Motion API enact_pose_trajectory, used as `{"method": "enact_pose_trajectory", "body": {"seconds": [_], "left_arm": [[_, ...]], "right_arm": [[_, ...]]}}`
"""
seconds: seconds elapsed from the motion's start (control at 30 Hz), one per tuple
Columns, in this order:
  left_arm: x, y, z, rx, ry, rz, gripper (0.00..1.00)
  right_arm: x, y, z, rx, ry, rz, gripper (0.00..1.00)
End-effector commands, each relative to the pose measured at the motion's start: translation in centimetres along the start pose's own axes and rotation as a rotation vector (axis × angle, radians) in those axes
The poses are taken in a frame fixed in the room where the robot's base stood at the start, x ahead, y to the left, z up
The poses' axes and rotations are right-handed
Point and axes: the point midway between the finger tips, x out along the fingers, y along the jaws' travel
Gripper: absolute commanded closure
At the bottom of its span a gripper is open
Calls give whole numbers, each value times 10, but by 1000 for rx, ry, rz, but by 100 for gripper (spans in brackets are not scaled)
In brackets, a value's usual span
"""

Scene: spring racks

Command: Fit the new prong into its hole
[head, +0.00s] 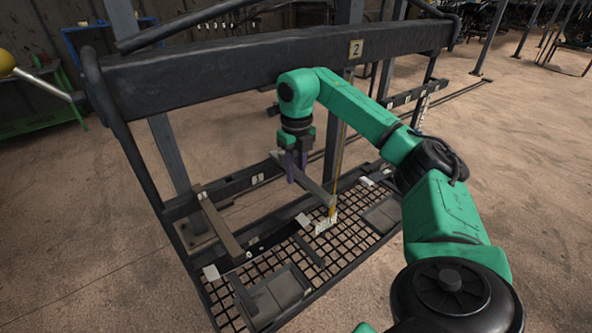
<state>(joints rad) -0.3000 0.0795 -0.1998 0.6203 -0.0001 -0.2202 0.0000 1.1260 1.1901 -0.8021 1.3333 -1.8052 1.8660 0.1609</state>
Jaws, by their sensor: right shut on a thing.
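My right gripper (297,168), with purple fingers, points down and is shut on a long grey prong (315,190). The prong is held tilted in the picture, its near end toward the lower right and its far end close to the rack's lower rail (238,186). I cannot tell whether the far end touches the rail or sits in a hole; the hole itself cannot be made out. Another grey prong (220,226) sticks out of the same rail to the left. My left gripper is not in view.
A dark upper beam (220,72) with a "2" plate spans above the arm. Below is a mesh shelf (325,264) with dark flat trays (275,297) and white tags. A thin yellow strip (338,165) hangs near the prong's near end.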

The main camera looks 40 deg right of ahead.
Motion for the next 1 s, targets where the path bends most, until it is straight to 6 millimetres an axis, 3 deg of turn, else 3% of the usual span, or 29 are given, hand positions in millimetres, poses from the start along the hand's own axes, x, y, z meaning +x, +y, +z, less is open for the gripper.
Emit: {"method": "enact_pose_trajectory", "body": {"seconds": [0.37, 0.4, 0.5, 0.8, 1.0], "left_arm": [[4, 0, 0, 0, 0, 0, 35], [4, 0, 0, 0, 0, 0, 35], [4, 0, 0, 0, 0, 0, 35], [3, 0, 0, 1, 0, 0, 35], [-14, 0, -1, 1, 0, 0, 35]], "right_arm": [[6, 0, 0, 0, -3, 1, 100], [7, 0, 0, 0, -3, 1, 67], [6, 0, 0, 0, -3, 1, 35], [6, 0, 0, 0, 1, -1, 35], [-21, 0, 1, 0, -3, 1, 35]]}}
